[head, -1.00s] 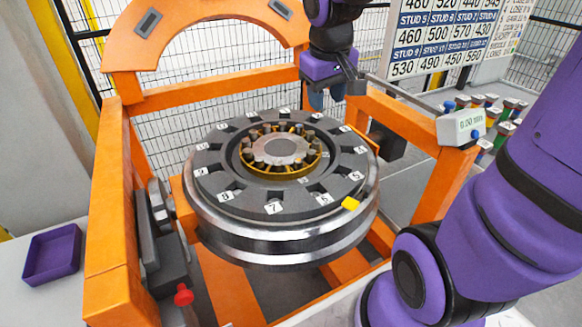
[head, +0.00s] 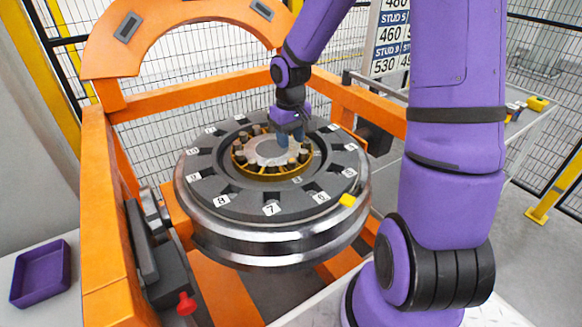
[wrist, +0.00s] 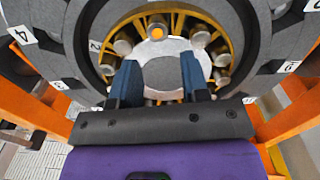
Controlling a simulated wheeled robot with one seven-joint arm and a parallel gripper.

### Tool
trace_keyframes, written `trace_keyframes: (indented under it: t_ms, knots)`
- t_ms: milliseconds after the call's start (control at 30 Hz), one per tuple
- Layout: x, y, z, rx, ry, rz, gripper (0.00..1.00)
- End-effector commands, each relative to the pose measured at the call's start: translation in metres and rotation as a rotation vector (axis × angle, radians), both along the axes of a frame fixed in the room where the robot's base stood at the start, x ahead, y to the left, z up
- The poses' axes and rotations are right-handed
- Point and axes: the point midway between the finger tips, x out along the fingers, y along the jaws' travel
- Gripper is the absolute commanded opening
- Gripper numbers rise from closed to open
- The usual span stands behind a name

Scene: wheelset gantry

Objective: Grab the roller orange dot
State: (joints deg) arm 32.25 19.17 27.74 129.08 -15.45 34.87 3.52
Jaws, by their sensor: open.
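In the wrist view, a roller with an orange dot (wrist: 157,31) stands in the yellow cage at the top centre, between grey rollers on either side. My gripper (wrist: 160,68) is open, its two blue fingers apart over the pale centre disc (wrist: 172,72), with nothing between them. The orange-dot roller shows beyond the fingertips, apart from them in the picture. In the head view my gripper (head: 292,138) hangs over the yellow roller cage (head: 262,178) on the wheel's hub. The orange dot cannot be made out there, and the gripper hides part of the ring.
The cage sits inside a grey ring (head: 240,204) with numbered slots, on a steel wheel (head: 280,240). An orange gantry frame (head: 105,200) surrounds it. A purple tray (head: 40,274) stands at left, apparently empty.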

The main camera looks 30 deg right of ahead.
Motion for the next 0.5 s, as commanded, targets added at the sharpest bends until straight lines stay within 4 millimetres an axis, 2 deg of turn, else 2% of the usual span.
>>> trace_keyframes:
  t_ms: [100,367,500]
  knots:
    - [0.0,0.0,-0.015,0.001,0.002,0.001,0.42]
    - [-0.001,-0.001,-0.032,0.0,0.002,0.001,0.42]
    - [-0.003,-0.003,-0.053,0.002,0.003,0.0,0.42]
